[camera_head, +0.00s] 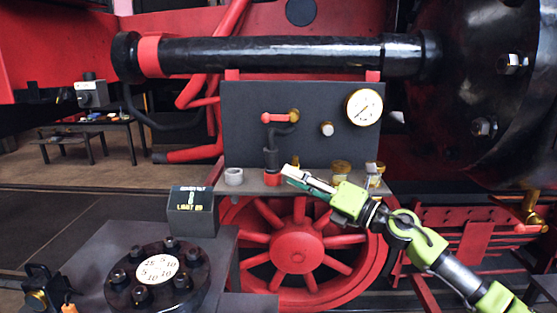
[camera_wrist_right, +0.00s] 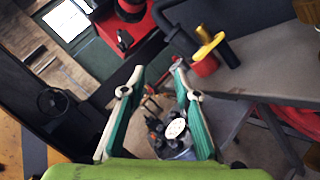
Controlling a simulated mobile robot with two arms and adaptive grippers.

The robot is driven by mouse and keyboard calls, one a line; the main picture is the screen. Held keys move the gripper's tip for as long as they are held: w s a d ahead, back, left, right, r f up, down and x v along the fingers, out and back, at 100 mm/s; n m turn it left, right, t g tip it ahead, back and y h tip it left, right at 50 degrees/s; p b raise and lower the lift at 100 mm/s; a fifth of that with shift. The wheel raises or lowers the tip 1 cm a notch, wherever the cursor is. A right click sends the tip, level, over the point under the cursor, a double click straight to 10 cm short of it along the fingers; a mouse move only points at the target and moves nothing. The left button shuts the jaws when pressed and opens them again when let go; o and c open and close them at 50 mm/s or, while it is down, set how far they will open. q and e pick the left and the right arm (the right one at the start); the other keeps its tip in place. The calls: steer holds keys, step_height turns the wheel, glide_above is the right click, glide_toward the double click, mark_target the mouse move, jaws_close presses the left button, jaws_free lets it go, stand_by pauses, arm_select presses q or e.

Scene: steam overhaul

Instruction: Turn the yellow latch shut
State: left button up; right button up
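My right gripper (camera_head: 290,173) reaches in from the lower right, in front of the shelf under the dark panel. In the wrist view its two green and white fingers (camera_wrist_right: 158,70) are apart, with nothing held between them. A yellow latch handle (camera_wrist_right: 210,45) shows there beyond and right of the fingertips, by a black stem and red collar, apart from the fingers. In the head view, a black valve pipe with a red base (camera_head: 271,158) stands just left of the fingertips; a red and yellow handle (camera_head: 281,117) is above it. My left gripper is not in view.
The dark panel (camera_head: 240,110) carries a round white gauge (camera_head: 364,107). Brass fittings (camera_head: 341,167) stand on the shelf near my fingers. A red spoked wheel (camera_head: 297,249) is below. A bolted flange with a dial (camera_head: 158,270) is at lower left.

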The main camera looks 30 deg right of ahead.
step_height(320, 180, up, 4)
steer(key=d+n+g, duration=0.3)
steer(key=n, duration=0.3)
steer(key=n+g+h+p, duration=0.2)
steer(key=n+h+p, duration=0.1)
steer(key=p, duration=0.2)
glide_toward(297, 158)
steer(key=w, duration=0.2)
steer(key=shift+h, duration=0.4)
steer(key=p+x, duration=0.1)
steer(key=x, duration=0.1)
steer(key=p+x, duration=0.1)
steer(key=x, duration=0.2)
steer(key=p+x, duration=0.1)
steer(key=x, duration=0.2)
steer(key=shift+s+a+p, duration=0.2)
steer(key=shift+a+p, duration=0.2)
steer(key=shift+w+a+f+g, duration=0.2)
steer(key=shift+w+f+g, duration=0.1)
steer(key=shift+w+f, duration=0.1)
jaws_close()
